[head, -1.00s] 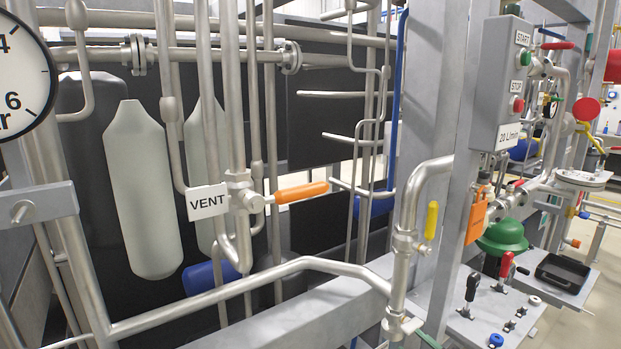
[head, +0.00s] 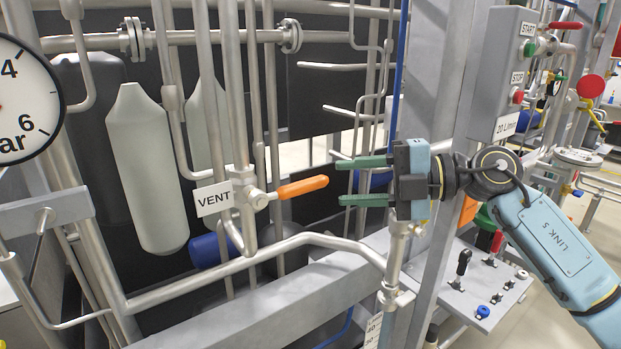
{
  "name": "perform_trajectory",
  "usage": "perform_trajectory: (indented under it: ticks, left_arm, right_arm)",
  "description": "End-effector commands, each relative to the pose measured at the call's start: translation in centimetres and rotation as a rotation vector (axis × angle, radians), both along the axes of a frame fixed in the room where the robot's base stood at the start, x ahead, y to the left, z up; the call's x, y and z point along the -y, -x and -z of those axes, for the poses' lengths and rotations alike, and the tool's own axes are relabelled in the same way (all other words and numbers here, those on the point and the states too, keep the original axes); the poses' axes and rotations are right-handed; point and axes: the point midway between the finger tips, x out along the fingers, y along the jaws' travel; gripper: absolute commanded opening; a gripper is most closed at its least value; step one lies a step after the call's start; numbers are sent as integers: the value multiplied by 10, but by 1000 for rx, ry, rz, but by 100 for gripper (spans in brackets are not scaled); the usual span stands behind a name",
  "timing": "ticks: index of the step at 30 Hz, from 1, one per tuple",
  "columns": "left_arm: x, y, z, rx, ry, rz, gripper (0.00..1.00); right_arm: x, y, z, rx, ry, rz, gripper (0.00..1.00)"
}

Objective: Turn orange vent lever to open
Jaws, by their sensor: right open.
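The orange vent lever (head: 303,187) sticks out to the right from its valve (head: 250,195), nearly level and tilted slightly up at its free end. A white VENT label (head: 213,199) sits just left of the valve. My right gripper (head: 340,182) has come in from the right. Its two green fingers point left, one above the other, with an empty gap between them. The fingertips appear a little right of the lever's free end in the picture, apart from it; the depth between them is unclear. My left gripper is not in view.
Upright steel pipes (head: 273,110) stand around the valve, and a bent pipe (head: 300,240) runs below the lever. A grey post (head: 441,90) and a START/STOP box (head: 503,75) stand behind and right of my right gripper. A switch panel (head: 470,285) is at lower right.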

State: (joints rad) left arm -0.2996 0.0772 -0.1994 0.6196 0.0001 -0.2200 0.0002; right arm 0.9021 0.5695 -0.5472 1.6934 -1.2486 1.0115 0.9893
Motion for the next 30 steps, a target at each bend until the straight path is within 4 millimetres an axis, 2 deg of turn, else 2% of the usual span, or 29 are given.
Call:
perform_trajectory:
  ticks: [3,9,15,23,30]
  left_arm:
    - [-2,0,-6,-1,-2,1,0]
    - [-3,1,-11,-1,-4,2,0]
    - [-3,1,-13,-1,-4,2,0]
    - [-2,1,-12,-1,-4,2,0]
    - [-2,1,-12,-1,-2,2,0]
  right_arm:
    - [-26,-4,1,0,-3,-3,41]
    - [-56,-11,6,0,-3,0,41]
    - [-69,-13,9,1,-2,1,41]
    - [-70,-14,10,1,-2,2,41]
    - [-70,-14,10,0,-2,1,12]
